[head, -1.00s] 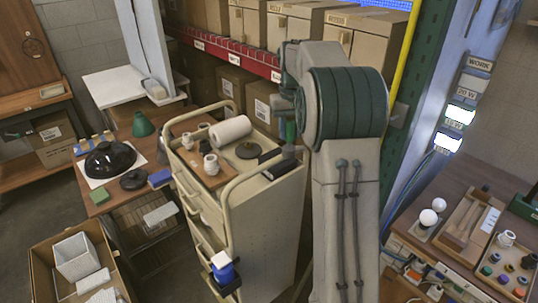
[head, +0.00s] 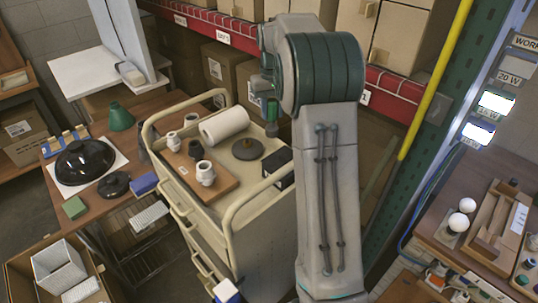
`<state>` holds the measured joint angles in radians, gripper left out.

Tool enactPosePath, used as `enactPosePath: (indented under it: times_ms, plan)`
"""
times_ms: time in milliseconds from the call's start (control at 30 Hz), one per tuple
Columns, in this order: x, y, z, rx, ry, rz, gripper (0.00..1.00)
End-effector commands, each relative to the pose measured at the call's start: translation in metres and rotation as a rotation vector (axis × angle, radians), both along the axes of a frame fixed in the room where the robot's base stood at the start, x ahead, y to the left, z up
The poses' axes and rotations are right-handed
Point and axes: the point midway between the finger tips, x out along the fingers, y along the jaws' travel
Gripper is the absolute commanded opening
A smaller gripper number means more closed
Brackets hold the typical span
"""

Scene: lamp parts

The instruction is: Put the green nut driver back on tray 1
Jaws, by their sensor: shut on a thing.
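The green nut driver (head: 272,111) hangs upright below the end of my arm, near the far right corner of the cart. Only a short green part with a dark lower end shows. My gripper (head: 268,98) is shut on it; its fingers are small and partly hidden by my arm. A wooden tray (head: 484,238) with compartments lies on the right bench, and a brown board (head: 226,184) with several lamp sockets lies on the cart.
The cream cart (head: 262,212) with raised rails also holds a white roll (head: 224,125), a dark disc (head: 247,149) and a black box. White bulbs (head: 458,222) stand beside the wooden tray. A green post (head: 440,130) and shelf boxes stand behind my arm.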

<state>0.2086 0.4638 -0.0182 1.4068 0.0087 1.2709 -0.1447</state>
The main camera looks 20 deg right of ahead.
Motion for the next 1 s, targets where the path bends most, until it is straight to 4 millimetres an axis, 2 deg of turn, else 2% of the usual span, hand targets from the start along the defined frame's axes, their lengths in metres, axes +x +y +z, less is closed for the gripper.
enactPosePath:
  times_ms: [300,467,633,733,1000]
  plan:
    - [-0.001,-0.002,-0.052,0.000,0.002,-0.003,0.04]
    - [0.000,0.000,-0.067,0.000,0.002,-0.001,0.04]
    - [0.000,0.000,-0.091,0.000,0.003,0.000,0.04]
    - [0.000,0.000,-0.099,0.000,0.001,0.001,0.04]
    - [0.000,0.001,-0.101,0.000,-0.001,0.001,0.04]
